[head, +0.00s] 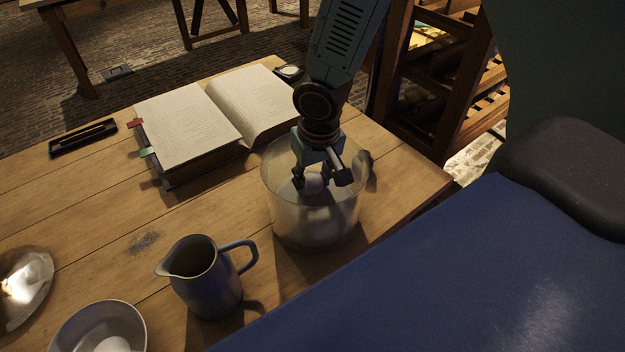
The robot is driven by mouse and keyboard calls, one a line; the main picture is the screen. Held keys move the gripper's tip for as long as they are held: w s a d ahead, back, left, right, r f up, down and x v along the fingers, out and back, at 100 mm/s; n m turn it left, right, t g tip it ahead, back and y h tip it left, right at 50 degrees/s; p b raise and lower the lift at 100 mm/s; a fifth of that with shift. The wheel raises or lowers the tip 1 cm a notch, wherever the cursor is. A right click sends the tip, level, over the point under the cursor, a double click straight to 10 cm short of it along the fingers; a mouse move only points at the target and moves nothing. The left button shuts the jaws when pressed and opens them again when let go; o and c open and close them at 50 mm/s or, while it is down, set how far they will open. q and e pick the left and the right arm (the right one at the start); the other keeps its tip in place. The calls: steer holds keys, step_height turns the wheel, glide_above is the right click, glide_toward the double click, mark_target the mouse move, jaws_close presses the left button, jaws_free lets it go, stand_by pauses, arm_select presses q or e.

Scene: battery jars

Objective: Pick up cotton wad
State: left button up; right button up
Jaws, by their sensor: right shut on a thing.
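My right gripper (322,182) points down into a clear glass jar (285,222) that stands on the wooden table. Its fingers are shut on a small pale wad, which looks like the cotton wad (316,184). The wad is at the height of the jar's upper part. Something pale and blurred lies lower in the jar, seen through the glass; I cannot tell what it is. My left gripper is not in view.
A dark jug (207,285) stands in front of the jar on the left. A bowl (100,330) and a shiny dish (22,285) are at the lower left. An open book (205,120) and a pen tray (83,137) lie behind. The table's right edge is close to the jar.

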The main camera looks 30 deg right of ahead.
mark_target(314, 180)
step_height(314, 180, up, 9)
steer(key=p, duration=0.3)
steer(key=shift+p, duration=0.35)
steer(key=shift+d+r, duration=0.1)
steer(key=shift+r, duration=0.4)
steer(key=shift+o, duration=0.6)
steer(key=shift+s, duration=0.1)
steer(key=c, duration=0.4)
